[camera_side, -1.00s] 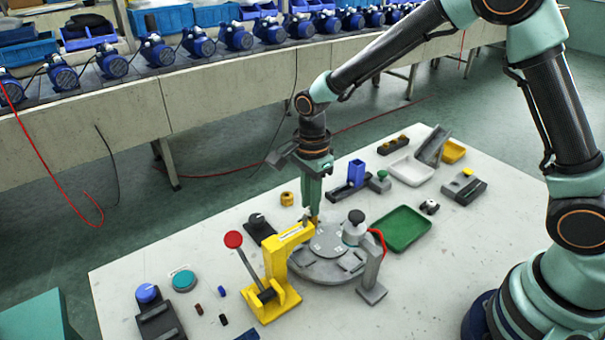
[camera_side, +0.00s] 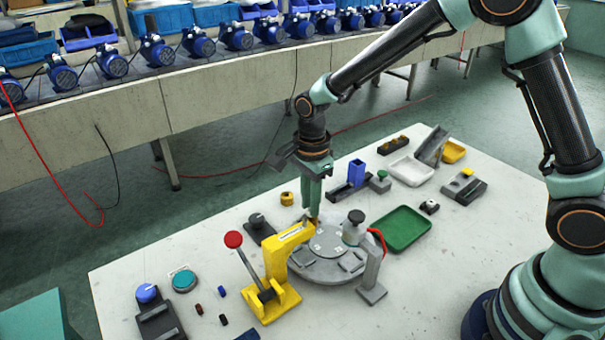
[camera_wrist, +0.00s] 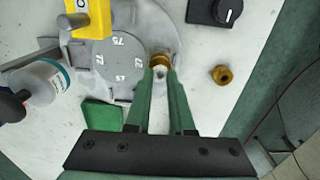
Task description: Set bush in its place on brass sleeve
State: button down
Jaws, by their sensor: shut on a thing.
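My gripper (camera_side: 312,213) points down at the back edge of the round grey turntable (camera_side: 327,240), behind the yellow lever press (camera_side: 276,270). In the wrist view, its fingertips (camera_wrist: 160,76) are close together on a small pale piece, which I take for the bush (camera_wrist: 160,73). It is mostly hidden between the fingers. The brass sleeve (camera_wrist: 160,60) stands on the turntable right at the fingertips and is partly covered by them. I cannot tell whether the bush touches the sleeve or sits in it.
A loose brass ring (camera_wrist: 222,75) lies beside the turntable. A black knob box (camera_wrist: 214,11) is near it. The yellow press and a grey post with a red cable (camera_side: 373,270) stand close to the turntable. A green tray (camera_side: 402,229) lies to the right.

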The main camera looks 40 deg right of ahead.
dwell(0.3)
jog(key=c, duration=0.7)
grip_release()
jog(key=shift+r, duration=0.1)
jog(key=shift+r, duration=2.8)
